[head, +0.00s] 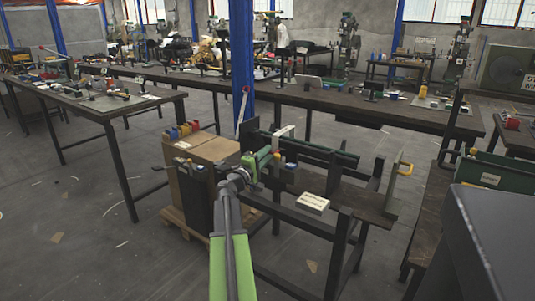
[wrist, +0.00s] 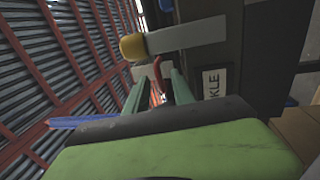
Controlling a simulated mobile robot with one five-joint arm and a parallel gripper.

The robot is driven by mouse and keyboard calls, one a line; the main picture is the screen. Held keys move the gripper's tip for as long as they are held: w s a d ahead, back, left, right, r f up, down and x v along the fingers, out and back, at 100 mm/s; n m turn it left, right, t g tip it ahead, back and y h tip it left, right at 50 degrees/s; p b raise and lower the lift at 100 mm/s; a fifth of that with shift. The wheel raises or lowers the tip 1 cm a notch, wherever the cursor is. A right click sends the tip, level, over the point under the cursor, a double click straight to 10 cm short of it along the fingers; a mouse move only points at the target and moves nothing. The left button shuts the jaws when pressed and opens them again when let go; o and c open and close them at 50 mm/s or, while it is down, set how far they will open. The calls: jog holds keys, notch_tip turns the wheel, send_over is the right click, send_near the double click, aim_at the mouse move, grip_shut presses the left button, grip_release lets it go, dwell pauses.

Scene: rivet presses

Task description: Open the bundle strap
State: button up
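A pale grey strap (head: 284,132) stands up over the dark green bundle (head: 325,152) on the near bench. In the wrist view, a pale grey strip with a yellow knob (wrist: 132,46) at its end, apparently the strap or its lever, crosses above my fingers. My gripper (head: 268,157) is at the left end of the bundle, close to the strap. In the wrist view its two green fingers (wrist: 160,80) are apart, with a thin red part (wrist: 157,68) between or just beyond them. Whether they touch it cannot be told. A label (wrist: 213,88) ending in "KLE" is to the right.
Cardboard boxes (head: 203,150) on a pallet, with small coloured items on top, stand left of the bench. A pale labelled block (head: 313,202) lies on the bench. A blue post (head: 242,70) rises behind. Floor at left is open.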

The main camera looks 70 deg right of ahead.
jog(key=shift+d, duration=0.2)
jog(key=shift+c, duration=0.3)
jog(key=shift+s, duration=0.1)
grip_shut()
dwell(1.0)
